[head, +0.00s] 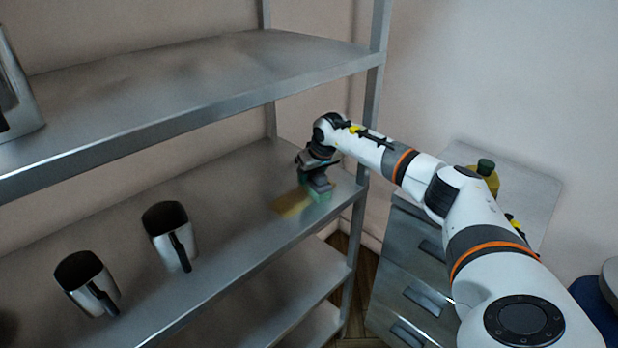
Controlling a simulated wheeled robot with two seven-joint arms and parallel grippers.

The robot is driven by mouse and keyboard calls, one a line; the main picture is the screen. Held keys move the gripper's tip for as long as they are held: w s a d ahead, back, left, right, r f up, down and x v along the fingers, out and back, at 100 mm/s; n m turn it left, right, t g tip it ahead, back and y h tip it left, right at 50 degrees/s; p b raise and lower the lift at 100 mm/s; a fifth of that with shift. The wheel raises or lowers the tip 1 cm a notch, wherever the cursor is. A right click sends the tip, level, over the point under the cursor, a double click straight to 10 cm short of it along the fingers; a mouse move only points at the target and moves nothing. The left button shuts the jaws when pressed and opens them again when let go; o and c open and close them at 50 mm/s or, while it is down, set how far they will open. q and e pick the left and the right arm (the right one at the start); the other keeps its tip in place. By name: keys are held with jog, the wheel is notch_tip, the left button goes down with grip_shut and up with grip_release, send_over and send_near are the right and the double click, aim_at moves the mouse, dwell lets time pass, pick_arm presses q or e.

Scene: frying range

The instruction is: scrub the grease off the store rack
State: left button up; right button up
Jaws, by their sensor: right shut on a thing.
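The metal store rack (230,201) fills the left and middle of the head view, with several shelves. A yellow-brown grease patch (291,203) lies on its second visible shelf, near the right end. My right gripper (318,184) is over that shelf, shut on a green sponge (320,194). The sponge is low at the shelf surface, just right of the grease patch; I cannot tell whether it presses on the shelf. The gripper's fingers are small and partly hidden by the wrist. My left gripper is not in view.
Two metal jugs (170,236) (87,282) stand on the same shelf to the left. The upper shelf (200,75) overhangs this shelf and has a metal container (14,88) at its left end. A drawer cabinet (412,262) with a yellow, green-capped bottle (485,174) stands at right.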

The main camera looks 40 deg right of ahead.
jog(key=shift+d+b, duration=0.4)
jog(key=shift+d, duration=1.15)
jog(key=shift+w+r, duration=0.1)
jog(key=shift+a+p, duration=0.5)
jog(key=shift+a, duration=0.35)
jog(key=shift+s+a+f+p, duration=0.15)
jog(key=shift+a+p, duration=0.15)
jog(key=shift+a, duration=1.05)
jog(key=shift+s+a+f+p, duration=0.15)
jog(key=shift+a+p, duration=0.1)
jog(key=shift+a, duration=1.05)
jog(key=shift+s+a+r+p, duration=0.1)
jog(key=shift+a+p, duration=0.2)
jog(key=shift+a, duration=0.95)
jog(key=shift+s+a+r+p, duration=0.1)
jog(key=shift+a+p, duration=0.15)
jog(key=shift+a, duration=1.8)
jog(key=shift+a, duration=0.1)
